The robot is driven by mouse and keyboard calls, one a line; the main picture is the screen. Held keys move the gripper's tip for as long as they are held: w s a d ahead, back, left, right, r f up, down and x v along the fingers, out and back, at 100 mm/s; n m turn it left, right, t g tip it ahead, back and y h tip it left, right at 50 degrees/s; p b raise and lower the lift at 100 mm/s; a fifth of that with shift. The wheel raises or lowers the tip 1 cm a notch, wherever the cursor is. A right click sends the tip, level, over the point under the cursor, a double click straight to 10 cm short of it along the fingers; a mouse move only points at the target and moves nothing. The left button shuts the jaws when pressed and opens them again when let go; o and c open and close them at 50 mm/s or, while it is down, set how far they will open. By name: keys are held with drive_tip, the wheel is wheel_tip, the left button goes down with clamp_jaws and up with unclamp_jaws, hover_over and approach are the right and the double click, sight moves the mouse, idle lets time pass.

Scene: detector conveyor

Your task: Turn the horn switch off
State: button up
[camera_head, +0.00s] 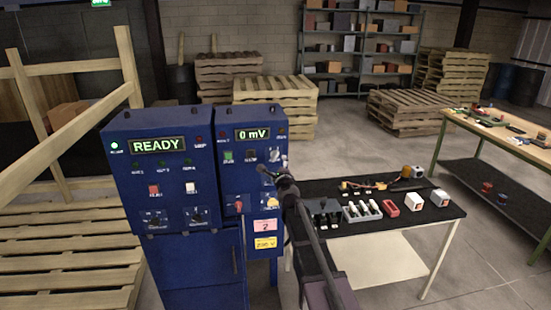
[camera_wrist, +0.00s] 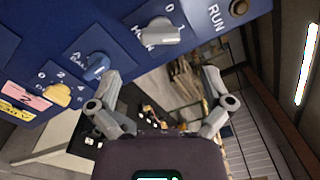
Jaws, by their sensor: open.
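The horn switch (camera_wrist: 158,32) is a light grey knob on the blue control panel, at the top of the wrist view, with a partly covered label and a "0" mark. In the head view a pale knob (camera_head: 275,158) shows at the right of the panel, just above my gripper. My gripper (camera_wrist: 163,82) is open and empty, its fingers spread to either side. In the wrist view the knob lies above the gap between the fingers, seemingly apart from them. In the head view my gripper (camera_head: 268,175) is small and dark in front of the panel's right side.
Near the horn switch are a blue knob (camera_wrist: 96,66), a yellow knob (camera_wrist: 59,95) and a dark button (camera_wrist: 238,8) by "RUN". The left cabinet display (camera_head: 157,145) reads READY. A black table (camera_head: 440,212) with small parts stands right of the panel.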

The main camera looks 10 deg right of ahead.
sight(276, 158)
drive_tip(key=w, duration=0.7)
drive_tip(key=shift+w, duration=0.3)
drive_tip(key=c, duration=1.1)
